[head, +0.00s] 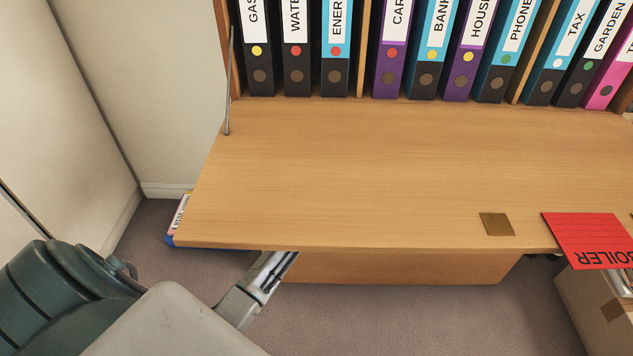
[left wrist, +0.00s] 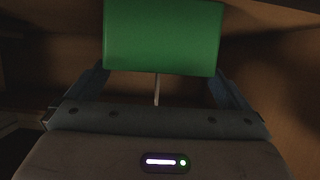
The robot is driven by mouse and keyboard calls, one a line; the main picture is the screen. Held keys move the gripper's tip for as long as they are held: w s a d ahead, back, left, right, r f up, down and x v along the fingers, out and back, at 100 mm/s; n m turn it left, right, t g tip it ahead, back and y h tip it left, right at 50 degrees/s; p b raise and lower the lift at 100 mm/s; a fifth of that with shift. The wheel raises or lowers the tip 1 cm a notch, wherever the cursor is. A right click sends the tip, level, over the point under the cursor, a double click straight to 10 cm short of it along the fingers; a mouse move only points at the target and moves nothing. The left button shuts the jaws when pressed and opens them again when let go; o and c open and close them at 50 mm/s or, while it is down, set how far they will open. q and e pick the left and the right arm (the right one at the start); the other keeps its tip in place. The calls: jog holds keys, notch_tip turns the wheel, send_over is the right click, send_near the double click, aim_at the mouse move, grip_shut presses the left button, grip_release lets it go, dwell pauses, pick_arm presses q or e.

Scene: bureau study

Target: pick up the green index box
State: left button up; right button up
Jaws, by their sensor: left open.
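The green index box (left wrist: 163,37) shows in the left wrist view at the top middle, as a plain green face in a dim wooden space. My left gripper (left wrist: 161,75) is open, with one finger near each lower corner of the box. The fingertips pass out of sight at the box's edges, and I cannot tell whether they touch it. A thin pale upright strip shows below the box between the fingers. In the head view my left arm reaches under the desk flap (head: 330,170), which hides the gripper and the box. My right gripper is in neither view.
Several labelled binders (head: 390,50) stand at the back above the flap. A red BOILER folder (head: 585,238) overhangs the flap's front right edge, above a cardboard box (head: 590,305). A small brown square (head: 496,224) lies on the flap. The flap's left and middle are clear.

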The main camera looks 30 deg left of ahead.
pick_arm(q)
jog(key=x, duration=0.4)
jog(key=shift+s+d+f+b, duration=0.1)
jog(key=shift+d+f+b, duration=0.1)
jog(key=shift+b, duration=0.2)
jog(key=c, duration=1)
jog(key=shift+r, duration=0.1)
jog(key=shift+c, duration=0.9)
